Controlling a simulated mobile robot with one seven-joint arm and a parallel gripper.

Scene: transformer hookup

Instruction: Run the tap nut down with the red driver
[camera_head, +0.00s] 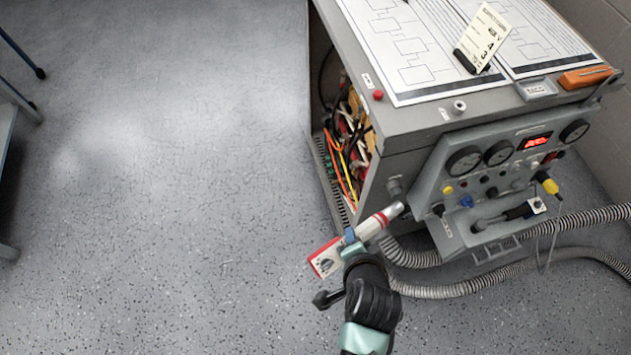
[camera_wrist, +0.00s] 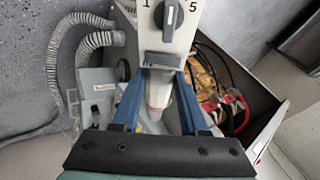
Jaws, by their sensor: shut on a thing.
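The red driver (camera_head: 377,222) is a red and white tool with a silver nose, held by my gripper (camera_head: 350,243) beside the front left corner of the grey cabinet (camera_head: 400,130). Its nose points up and right, close to a grey round fitting on the cabinet (camera_head: 394,187); I cannot tell whether they touch. In the wrist view, the driver (camera_wrist: 172,38) shows a dial marked 1 and 5, and the blue fingers of my gripper (camera_wrist: 158,108) lie either side of its body. The tap nut cannot be made out; the driver and fingers may hide it.
Ribbed grey hoses (camera_head: 480,288) run from the cabinet's front to the right. The panel (camera_head: 500,170) has gauges, knobs and a red display. Coloured wires (camera_head: 345,150) show in the open side.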

